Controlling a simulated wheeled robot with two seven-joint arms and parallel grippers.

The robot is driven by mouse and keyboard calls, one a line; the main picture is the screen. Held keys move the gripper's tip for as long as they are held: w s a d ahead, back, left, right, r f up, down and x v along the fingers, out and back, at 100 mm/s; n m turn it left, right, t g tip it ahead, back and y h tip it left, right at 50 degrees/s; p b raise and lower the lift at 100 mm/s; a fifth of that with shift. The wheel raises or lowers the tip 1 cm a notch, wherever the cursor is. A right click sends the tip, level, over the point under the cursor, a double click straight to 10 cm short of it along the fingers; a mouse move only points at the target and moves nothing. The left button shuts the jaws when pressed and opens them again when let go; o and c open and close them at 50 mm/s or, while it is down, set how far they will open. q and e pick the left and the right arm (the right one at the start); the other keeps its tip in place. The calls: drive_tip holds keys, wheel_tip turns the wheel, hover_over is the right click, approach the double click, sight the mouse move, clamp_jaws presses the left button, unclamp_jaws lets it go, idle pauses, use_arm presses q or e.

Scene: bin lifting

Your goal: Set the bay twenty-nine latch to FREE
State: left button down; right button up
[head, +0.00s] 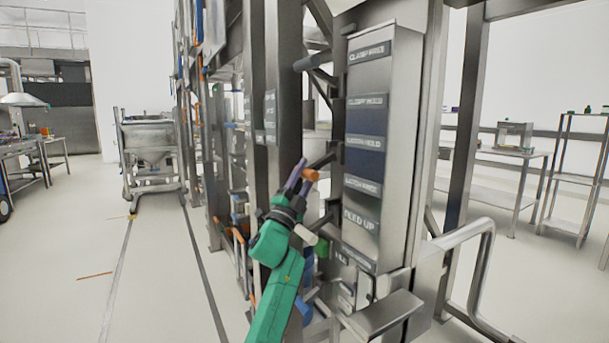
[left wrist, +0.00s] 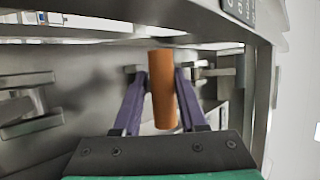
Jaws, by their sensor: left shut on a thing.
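In the left wrist view the orange handle (left wrist: 163,90) is a short upright cylinder between the fingers. My left gripper (head: 298,177), with purple fingers and a green wrist, is shut on it; the left wrist view shows a finger (left wrist: 187,98) on each side. I cannot read a bay number or a FREE mark beside the handle. My right gripper is in neither view.
A tall steel box with label plates (head: 365,140) stands right of the handle. A bent tube rail (head: 485,240) and a steel ledge (head: 385,312) jut out lower right. A wheeled steel bin (head: 150,160) stands farther back left. The left floor is mostly clear.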

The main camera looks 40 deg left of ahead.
use_arm(q)
drive_tip(key=shift+w+d, duration=0.1)
drive_tip(key=c, duration=0.6)
unclamp_jaws()
drive_tip(key=shift+f, duration=0.1)
drive_tip(key=shift+o, duration=1.3)
drive_tip(key=shift+w, duration=0.2)
drive_tip(key=shift+s, duration=0.1)
drive_tip(key=shift+s+f, duration=0.1)
drive_tip(key=shift+f, duration=0.1)
drive_tip(key=b+v, duration=0.1)
drive_tip(key=v, duration=1.3)
drive_tip(key=shift+s+b, duration=0.15)
drive_tip(key=shift+b, duration=0.2)
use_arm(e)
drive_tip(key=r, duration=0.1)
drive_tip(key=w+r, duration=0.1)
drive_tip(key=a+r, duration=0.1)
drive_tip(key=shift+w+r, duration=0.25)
use_arm(q)
drive_tip(key=shift+d, duration=0.1)
